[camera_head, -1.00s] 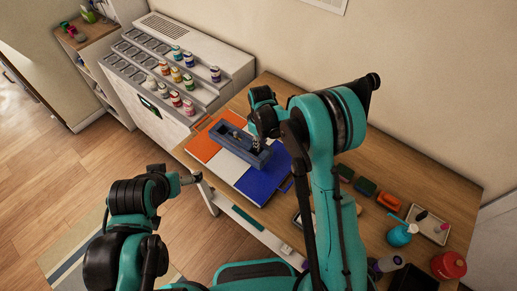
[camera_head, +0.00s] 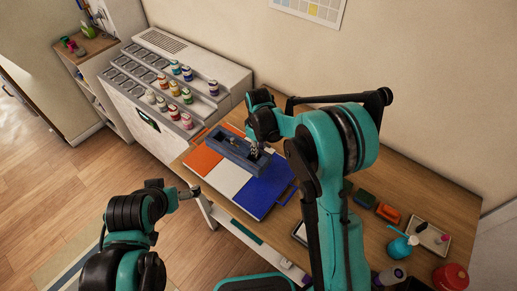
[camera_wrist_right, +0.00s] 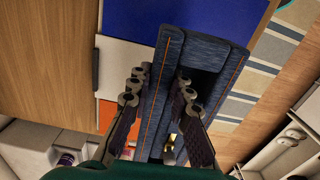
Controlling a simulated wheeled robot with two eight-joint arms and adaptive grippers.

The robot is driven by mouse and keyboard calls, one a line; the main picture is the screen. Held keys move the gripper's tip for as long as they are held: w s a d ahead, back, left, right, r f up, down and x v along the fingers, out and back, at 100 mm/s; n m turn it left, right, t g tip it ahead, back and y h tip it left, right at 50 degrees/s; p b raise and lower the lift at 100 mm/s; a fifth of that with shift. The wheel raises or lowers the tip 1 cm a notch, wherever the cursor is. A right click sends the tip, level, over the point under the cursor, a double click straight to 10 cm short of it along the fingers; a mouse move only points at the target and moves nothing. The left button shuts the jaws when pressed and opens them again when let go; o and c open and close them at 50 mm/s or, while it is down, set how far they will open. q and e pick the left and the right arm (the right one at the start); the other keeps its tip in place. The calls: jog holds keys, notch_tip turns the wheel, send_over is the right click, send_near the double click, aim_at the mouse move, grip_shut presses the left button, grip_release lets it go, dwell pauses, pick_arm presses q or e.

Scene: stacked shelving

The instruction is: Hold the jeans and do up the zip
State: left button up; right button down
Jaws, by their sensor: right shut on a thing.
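The jeans piece (camera_head: 232,153) is a dark blue denim form with a long opening, lying on a board (camera_head: 228,177) with orange, white and blue panels. In the right wrist view my right gripper (camera_wrist_right: 157,92) has one finger outside and one inside the opening, shut on one denim side (camera_wrist_right: 163,75) with orange stitching. A small brass-coloured part (camera_wrist_right: 170,148) shows low in the opening; I cannot tell if it is the zip pull. My left gripper (camera_head: 190,193) is apart from the jeans, left of the table; its jaws are unclear.
A stepped white rack (camera_head: 180,75) with several coloured jars stands behind left. On the table's right are coloured blocks (camera_head: 387,213), a teal bottle (camera_head: 398,247), a tray (camera_head: 431,238) and a red container (camera_head: 451,277). The wooden table (camera_head: 345,150) is bare behind my right arm.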

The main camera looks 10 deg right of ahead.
jog(key=shift+f, duration=4.55)
jog(key=c, duration=1.6)
grip_release()
grip_shut()
